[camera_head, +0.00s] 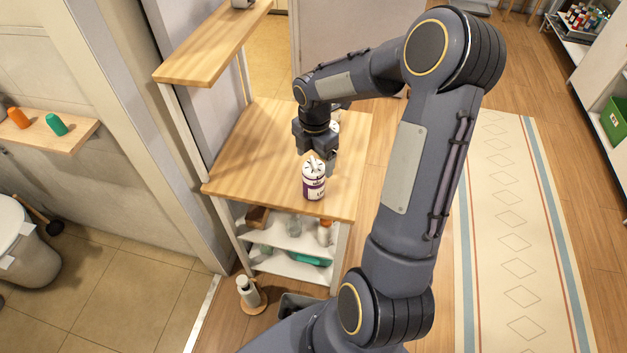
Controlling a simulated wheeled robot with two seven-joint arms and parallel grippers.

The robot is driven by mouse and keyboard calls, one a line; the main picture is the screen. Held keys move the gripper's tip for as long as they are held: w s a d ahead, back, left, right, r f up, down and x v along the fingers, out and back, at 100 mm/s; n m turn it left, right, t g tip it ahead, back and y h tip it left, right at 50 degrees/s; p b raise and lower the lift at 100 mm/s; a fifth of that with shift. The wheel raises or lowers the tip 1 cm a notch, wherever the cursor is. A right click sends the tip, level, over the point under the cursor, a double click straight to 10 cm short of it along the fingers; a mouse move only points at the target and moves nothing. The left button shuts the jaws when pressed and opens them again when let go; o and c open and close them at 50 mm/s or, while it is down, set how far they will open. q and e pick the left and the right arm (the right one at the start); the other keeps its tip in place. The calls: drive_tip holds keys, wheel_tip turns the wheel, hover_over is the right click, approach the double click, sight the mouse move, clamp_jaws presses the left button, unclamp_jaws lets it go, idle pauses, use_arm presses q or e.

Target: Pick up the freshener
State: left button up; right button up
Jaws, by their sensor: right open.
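A small white and purple canister (314,184), which looks like the freshener, stands upright on the wooden top of a shelf unit, near its front edge. My right gripper (317,158) is open and points down just behind and above the canister's top. Its fingers partly overlap the top in the view, so I cannot tell whether they touch it. My left gripper is not in view.
The wooden top (245,150) is clear left of the canister. A raised wooden shelf (210,48) overhangs its back left. Lower shelves hold several items, including an orange bottle (324,232). A white bottle (248,291) stands on the floor in front.

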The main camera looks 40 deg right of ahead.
sight(314, 171)
wheel_tip(314, 171, down, 6)
drive_tip(key=shift+w+r+p, duration=0.15)
drive_tip(key=shift+p, duration=0.25)
drive_tip(key=c, duration=1.1)
drive_tip(key=shift+r, duration=0.1)
drive_tip(key=shift+c, duration=0.2)
